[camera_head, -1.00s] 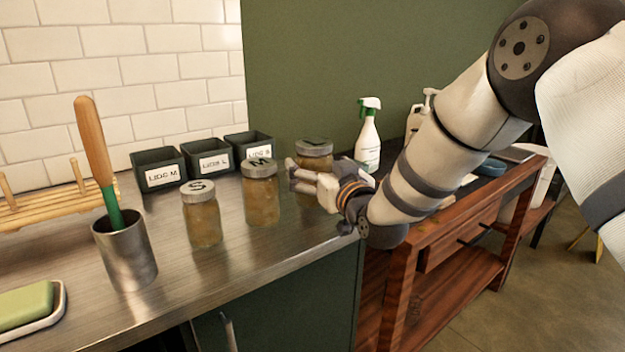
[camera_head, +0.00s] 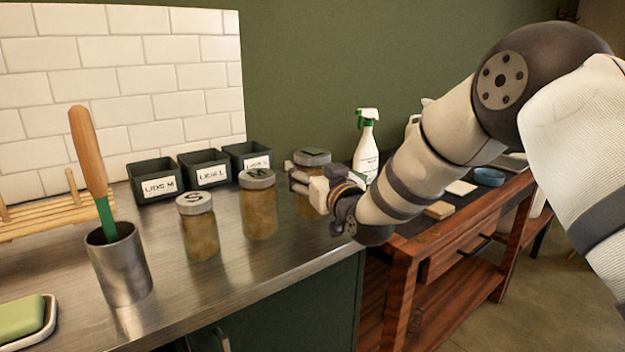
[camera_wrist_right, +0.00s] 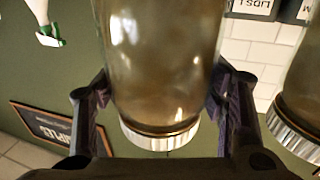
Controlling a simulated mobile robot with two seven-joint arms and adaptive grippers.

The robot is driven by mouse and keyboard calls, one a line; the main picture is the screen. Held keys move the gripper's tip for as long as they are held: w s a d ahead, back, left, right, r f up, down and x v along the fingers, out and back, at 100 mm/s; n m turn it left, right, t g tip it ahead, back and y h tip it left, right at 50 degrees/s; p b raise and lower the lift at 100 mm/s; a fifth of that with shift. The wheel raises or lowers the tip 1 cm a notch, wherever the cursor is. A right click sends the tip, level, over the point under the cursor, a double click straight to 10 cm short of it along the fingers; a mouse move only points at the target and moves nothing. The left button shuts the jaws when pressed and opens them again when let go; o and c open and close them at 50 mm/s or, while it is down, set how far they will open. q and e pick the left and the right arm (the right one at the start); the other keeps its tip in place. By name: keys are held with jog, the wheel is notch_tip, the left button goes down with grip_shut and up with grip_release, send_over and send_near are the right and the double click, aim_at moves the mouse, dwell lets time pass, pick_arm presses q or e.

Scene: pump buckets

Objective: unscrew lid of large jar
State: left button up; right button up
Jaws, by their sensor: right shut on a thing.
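The large jar (camera_head: 308,208) stands at the right end of the row of jars on the metal counter. Its metal lid (camera_head: 313,157) is on, with a dark mark on top. My right gripper (camera_head: 300,182) reaches in from the right and is shut on the large jar, just below the lid. In the right wrist view, the jar's glass body (camera_wrist_right: 165,65) lies between the two fingers, with the lid (camera_wrist_right: 160,137) low in the picture. The gripper hides part of the jar's body in the head view. My left gripper is not in view.
The M jar (camera_head: 259,210) and S jar (camera_head: 199,232) stand left of the large jar. Lid bins (camera_head: 153,181) stand behind them. A spray bottle (camera_head: 366,150) stands behind my right arm. A metal cup (camera_head: 120,270) with a brush stands at left.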

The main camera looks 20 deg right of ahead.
aim_at(312, 152)
notch_tip(312, 152, up, 3)
jog(key=shift+r, duration=0.15)
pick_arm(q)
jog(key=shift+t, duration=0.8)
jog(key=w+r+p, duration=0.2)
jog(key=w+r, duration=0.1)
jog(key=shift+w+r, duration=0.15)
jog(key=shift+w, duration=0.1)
pick_arm(e)
jog(key=s+d+r, duration=0.6)
jog(key=s+r, duration=0.3)
jog(key=s, duration=0.3)
jog(key=shift+s+r, duration=0.35)
jog(key=shift+s, duration=0.05)
jog(key=o, duration=0.5)
jog(key=c, duration=0.8)
